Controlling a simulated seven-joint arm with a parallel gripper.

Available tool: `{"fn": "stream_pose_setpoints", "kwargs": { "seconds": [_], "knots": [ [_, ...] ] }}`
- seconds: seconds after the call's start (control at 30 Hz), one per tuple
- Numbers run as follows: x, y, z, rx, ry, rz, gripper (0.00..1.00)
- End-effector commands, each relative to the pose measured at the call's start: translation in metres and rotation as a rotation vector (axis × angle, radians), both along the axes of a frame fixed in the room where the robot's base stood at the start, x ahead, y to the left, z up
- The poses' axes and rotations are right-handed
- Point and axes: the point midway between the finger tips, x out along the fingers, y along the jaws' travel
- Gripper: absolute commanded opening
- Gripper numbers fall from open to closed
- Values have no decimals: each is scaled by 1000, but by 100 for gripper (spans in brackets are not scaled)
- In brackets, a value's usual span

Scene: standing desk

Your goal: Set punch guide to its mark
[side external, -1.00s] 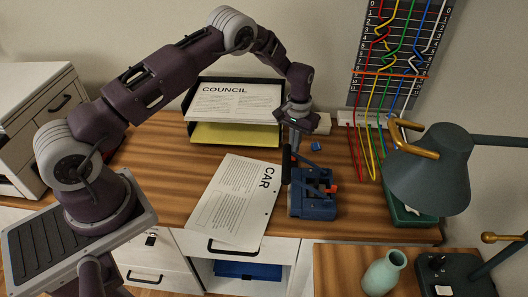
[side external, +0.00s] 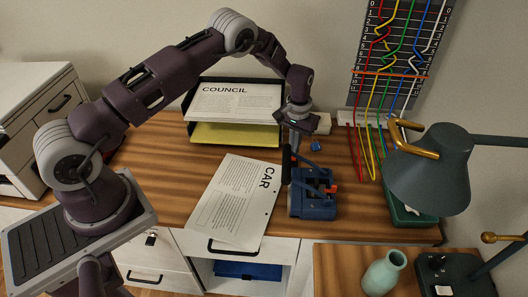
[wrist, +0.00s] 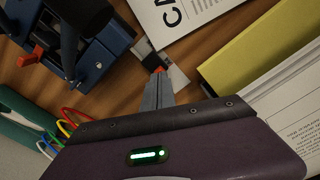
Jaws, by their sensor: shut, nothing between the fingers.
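In the side view, my gripper (side external: 295,154) is behind the punch.
The CAR sheet (side external: 234,200) lies left of the punch. A black paper tray (side external: 193,132) stands behind. Coloured cables (side external: 372,150) and a lamp (side external: 432,172) stand at the right.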

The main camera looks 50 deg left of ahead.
Motion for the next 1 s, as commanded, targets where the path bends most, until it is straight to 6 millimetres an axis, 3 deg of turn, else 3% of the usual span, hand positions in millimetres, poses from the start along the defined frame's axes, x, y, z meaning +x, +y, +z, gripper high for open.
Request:
{"fn": "stream_pose_setpoints", "kwargs": {
  "seconds": [1.0],
  "knots": [
    [-4, -4, -7, 0, 1, 0, 0]
  ]
}}
